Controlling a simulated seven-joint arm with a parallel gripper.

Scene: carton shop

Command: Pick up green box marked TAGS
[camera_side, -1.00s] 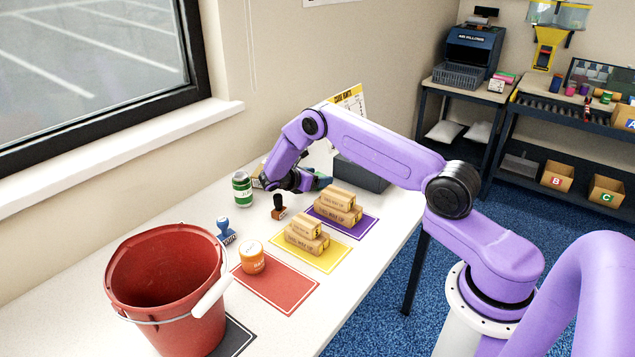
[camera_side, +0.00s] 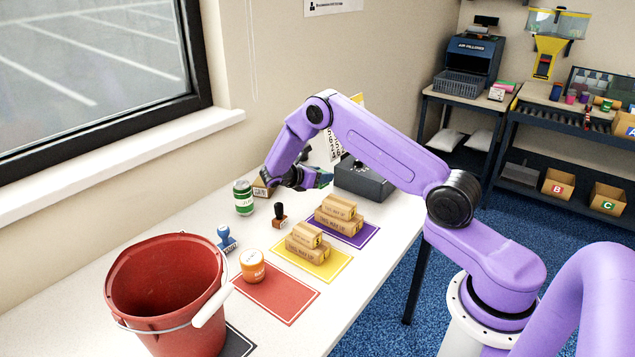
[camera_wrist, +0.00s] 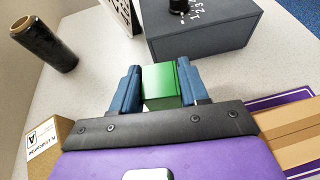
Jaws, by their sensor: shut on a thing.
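In the wrist view a green box (camera_wrist: 161,84) sits between the two blue fingers of my gripper (camera_wrist: 163,88). The fingers are shut on its sides. No TAGS marking shows on the faces in sight. In the side view my gripper (camera_side: 306,178) is above the far part of the white table, and a bit of the green box (camera_side: 325,179) shows at its right. Whether the box touches the table is hard to tell.
A dark grey box with a dial (camera_wrist: 198,27) stands just beyond the gripper. A black roll (camera_wrist: 45,48) and a small carton (camera_wrist: 55,138) are at the left. In the side view a green can (camera_side: 243,198), stamp (camera_side: 279,216), stacked cartons (camera_side: 337,214) and red bucket (camera_side: 165,285) stand nearer.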

